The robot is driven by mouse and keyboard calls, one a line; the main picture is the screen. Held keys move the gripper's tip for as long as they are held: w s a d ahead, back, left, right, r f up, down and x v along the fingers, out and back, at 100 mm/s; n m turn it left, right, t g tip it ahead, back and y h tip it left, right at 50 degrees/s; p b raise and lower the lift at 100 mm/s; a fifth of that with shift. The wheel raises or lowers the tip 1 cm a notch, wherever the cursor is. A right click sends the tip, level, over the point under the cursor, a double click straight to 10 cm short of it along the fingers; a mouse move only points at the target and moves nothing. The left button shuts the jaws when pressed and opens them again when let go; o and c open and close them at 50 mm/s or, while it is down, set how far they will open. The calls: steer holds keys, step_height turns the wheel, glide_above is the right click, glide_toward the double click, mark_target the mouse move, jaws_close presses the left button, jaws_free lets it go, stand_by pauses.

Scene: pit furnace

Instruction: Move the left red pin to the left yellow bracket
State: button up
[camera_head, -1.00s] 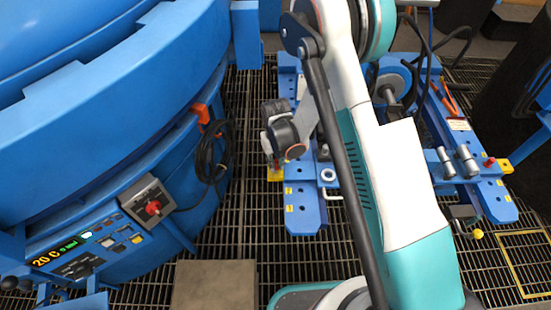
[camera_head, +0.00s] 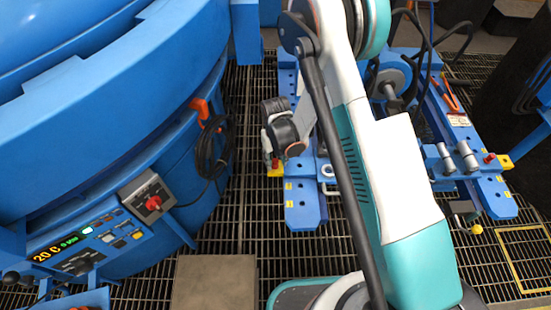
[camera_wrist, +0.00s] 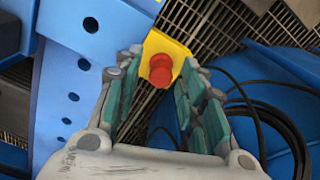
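The left red pin (camera_wrist: 161,72) stands in the left yellow bracket (camera_wrist: 160,44), seen close up in the wrist view. My gripper (camera_wrist: 162,62) is open, with one fingertip on each side of the pin's red head. Gaps show between the fingers and the head, so it is not gripped. In the camera_head view my gripper (camera_head: 271,152) is just above the left yellow bracket (camera_head: 276,171), at the left side of the blue frame. The pin is largely hidden there by my gripper. The pin's lower part is hidden in the wrist view.
A second red pin (camera_head: 489,158) is at the right yellow bracket (camera_head: 506,162). The large blue furnace (camera_head: 120,110) fills the left, with a black cable (camera_head: 212,150) hanging on its side. A blue frame (camera_head: 303,205) stands on dark grating (camera_head: 250,225). Grating is clear in front.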

steer(key=shift+r, duration=0.1)
step_height(320, 180, up, 12)
stand_by(0.8)
stand_by(0.5)
steer(key=s+d+r+m+t, duration=0.1)
steer(key=s+d+r+t, duration=0.3)
steer(key=r, duration=0.6)
steer(key=s+d+r+g, duration=0.15)
steer(key=d+r, duration=0.35)
steer(key=r, duration=0.5)
steer(key=s+d+r+m+t, duration=0.1)
steer(key=s+d+r+t, duration=0.1)
steer(key=s, duration=0.5)
steer(key=s+d+r+m+t, duration=0.1)
steer(key=s+d+r+t, duration=0.1)
steer(key=s+d+r, duration=0.3)
steer(key=shift+s+d+r+t, duration=0.25)
steer(key=shift+s+t, duration=0.1)
steer(key=shift+s, duration=1.25)
